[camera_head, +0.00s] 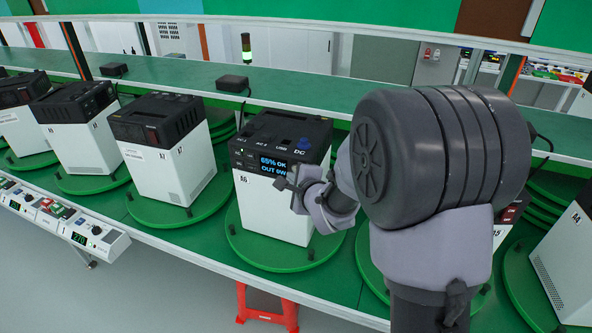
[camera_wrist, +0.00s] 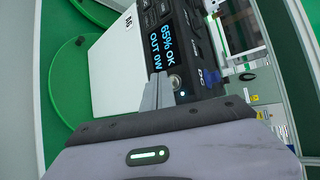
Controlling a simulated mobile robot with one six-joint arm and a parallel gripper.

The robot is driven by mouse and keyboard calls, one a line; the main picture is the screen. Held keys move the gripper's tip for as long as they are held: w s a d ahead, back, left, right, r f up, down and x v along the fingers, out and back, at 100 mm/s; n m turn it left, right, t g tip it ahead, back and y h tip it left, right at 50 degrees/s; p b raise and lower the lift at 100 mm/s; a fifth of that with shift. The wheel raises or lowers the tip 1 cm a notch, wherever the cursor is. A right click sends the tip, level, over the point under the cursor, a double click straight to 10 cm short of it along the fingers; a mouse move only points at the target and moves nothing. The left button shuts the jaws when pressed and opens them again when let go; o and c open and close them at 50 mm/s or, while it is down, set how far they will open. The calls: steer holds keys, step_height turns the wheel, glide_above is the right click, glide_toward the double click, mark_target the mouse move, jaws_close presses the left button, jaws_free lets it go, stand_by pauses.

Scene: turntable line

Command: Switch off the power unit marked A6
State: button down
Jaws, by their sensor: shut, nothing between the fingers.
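The power unit marked A6 (camera_head: 268,208) stands on a green turntable (camera_head: 245,250) in the middle of the head view. It has a white body and a dark top. Its lit display (camera_head: 272,165) reads 65% OK and OUT 0W. In the wrist view the unit (camera_wrist: 112,72) appears turned sideways, with a round metallic button (camera_wrist: 175,83) below the display and a small white light beside it. My gripper (camera_head: 284,184) is shut and empty at the unit's front. In the wrist view its fingertips (camera_wrist: 158,78) are close to the button; I cannot tell whether they touch.
Similar units stand to the left, including one marked A7 (camera_head: 165,172), and another marked A4 (camera_head: 568,255) at the right. My arm hides most of the A5 unit. A green shelf (camera_head: 300,95) runs behind, and a red stool (camera_head: 266,305) is below the bench.

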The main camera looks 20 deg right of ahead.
stand_by(0.4)
steer(key=shift+w+d, duration=0.25)
steer(key=shift+w, duration=0.15)
steer(key=shift+w+d, duration=0.2)
steer(key=shift+w, duration=0.05)
stand_by(0.5)
steer(key=shift+s, duration=0.1)
steer(key=shift+s+a+b, duration=0.45)
steer(key=shift+s+b, duration=0.1)
steer(key=shift+b, duration=0.15)
steer(key=s+a+b, duration=0.1)
steer(key=s, duration=0.1)
steer(key=s+a+b, duration=0.2)
stand_by(0.4)
